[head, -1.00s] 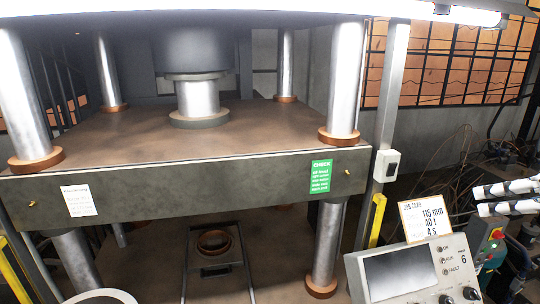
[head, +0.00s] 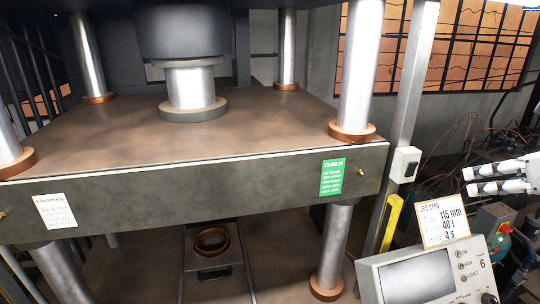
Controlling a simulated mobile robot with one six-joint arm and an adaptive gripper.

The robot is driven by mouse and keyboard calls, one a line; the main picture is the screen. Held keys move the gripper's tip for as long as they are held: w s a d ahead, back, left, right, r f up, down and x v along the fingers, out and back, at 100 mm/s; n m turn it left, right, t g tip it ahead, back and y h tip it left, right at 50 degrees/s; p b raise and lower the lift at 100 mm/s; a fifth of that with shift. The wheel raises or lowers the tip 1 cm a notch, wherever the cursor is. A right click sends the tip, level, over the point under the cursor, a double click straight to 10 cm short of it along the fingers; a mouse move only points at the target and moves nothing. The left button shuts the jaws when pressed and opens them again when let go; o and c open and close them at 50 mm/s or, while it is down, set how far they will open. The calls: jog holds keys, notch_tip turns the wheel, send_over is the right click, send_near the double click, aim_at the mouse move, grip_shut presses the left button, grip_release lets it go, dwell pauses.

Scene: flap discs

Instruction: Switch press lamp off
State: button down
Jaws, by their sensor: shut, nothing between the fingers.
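A small white switch box (head: 405,165) with a dark spot on its face is fixed to the grey upright post (head: 413,90) right of the press. The position of its rocker is too small to tell. The lamp itself is outside the view. My gripper (head: 467,180) is at the right edge, its pale fingers pointing left. It is shut and empty, to the right of the switch box and a little lower in the picture, apart from it.
The press platen (head: 200,170) and its steel columns fill the left and middle. Below my gripper stand a job card (head: 443,221) and a control panel (head: 425,277) with a screen and knobs. A yellow bar (head: 391,222) stands below the switch box. Cables hang behind my gripper.

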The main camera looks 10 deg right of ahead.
send_near(409, 175)
notch_tip(409, 175, down, 4)
jog(key=w, duration=0.3)
jog(key=shift+w+a+r, duration=0.2)
jog(key=shift+w, duration=0.05)
jog(key=shift+p, duration=0.3)
jog(key=r+p, duration=0.1)
jog(key=p, duration=0.2)
jog(key=shift+w+p, duration=0.3)
jog(key=shift+p, duration=0.05)
jog(key=shift+w+g+p, duration=0.1)
jog(key=shift+g+p, duration=0.2)
jog(key=shift+p, duration=0.1)
jog(key=shift+f+b, duration=0.3)
jog(key=shift+b, duration=0.05)
jog(key=shift+r, duration=0.1)
